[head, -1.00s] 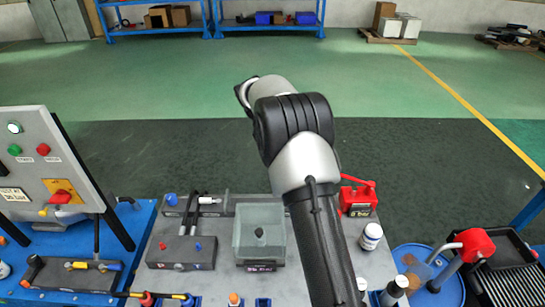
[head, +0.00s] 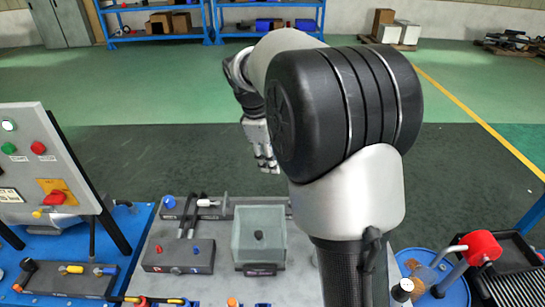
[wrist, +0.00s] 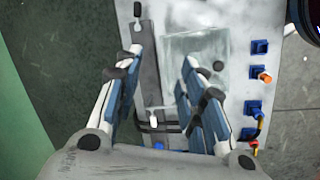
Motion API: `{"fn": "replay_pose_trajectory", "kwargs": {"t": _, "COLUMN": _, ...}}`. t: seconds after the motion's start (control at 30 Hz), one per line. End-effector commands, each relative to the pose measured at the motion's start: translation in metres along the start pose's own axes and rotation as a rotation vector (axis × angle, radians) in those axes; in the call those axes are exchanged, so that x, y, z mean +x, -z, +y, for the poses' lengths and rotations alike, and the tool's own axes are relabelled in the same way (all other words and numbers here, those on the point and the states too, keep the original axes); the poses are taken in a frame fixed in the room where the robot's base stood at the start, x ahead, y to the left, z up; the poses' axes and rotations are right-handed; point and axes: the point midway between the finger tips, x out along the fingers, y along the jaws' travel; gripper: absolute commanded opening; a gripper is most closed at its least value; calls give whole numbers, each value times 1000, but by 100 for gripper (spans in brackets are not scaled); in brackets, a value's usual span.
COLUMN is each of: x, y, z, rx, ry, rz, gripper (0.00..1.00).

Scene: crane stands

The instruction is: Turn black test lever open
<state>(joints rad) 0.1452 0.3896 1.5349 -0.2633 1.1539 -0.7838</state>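My gripper (head: 268,165) hangs fingers-down above the far side of the grey bench in the head view. In the wrist view my gripper (wrist: 160,105) has its fingers wide apart, with nothing held between them. Below it runs a dark grey rail (wrist: 149,65), also in the head view (head: 233,211). A small black-tipped handle (wrist: 137,10) sits at the rail's upper end in the wrist view; in the head view my arm hides that end. A white handle (head: 207,202) and two black bars (head: 187,222) are at the rail's left part. I cannot tell which part is the test lever.
A clear box (head: 259,237) with a black knob inside stands beside the rail. A grey block (head: 178,256) with red and blue knobs is to its left. A control panel (head: 45,165) stands far left, and a blue drum (head: 440,285) is at the right.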

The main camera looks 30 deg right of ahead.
Motion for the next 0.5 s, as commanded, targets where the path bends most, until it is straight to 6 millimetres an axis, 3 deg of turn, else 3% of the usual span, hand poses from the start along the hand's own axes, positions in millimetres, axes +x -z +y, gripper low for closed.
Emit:
{"fn": "replay_pose_trajectory", "kwargs": {"t": 0.17, "x": 0, "y": 0, "z": 0, "rx": -1, "ry": 0, "rz": 0, "gripper": 36}}
{"fn": "replay_pose_trajectory", "kwargs": {"t": 0.27, "x": 6, "y": 0, "z": 2, "rx": 25, "ry": 2, "rz": 3, "gripper": 29}}
{"fn": "replay_pose_trajectory", "kwargs": {"t": 0.37, "x": 30, "y": -1, "z": 13, "rx": 153, "ry": 2, "rz": 24, "gripper": 23}}
{"fn": "replay_pose_trajectory", "kwargs": {"t": 0.5, "x": 92, "y": -7, "z": 41, "rx": 518, "ry": 9, "rz": 88, "gripper": 13}}
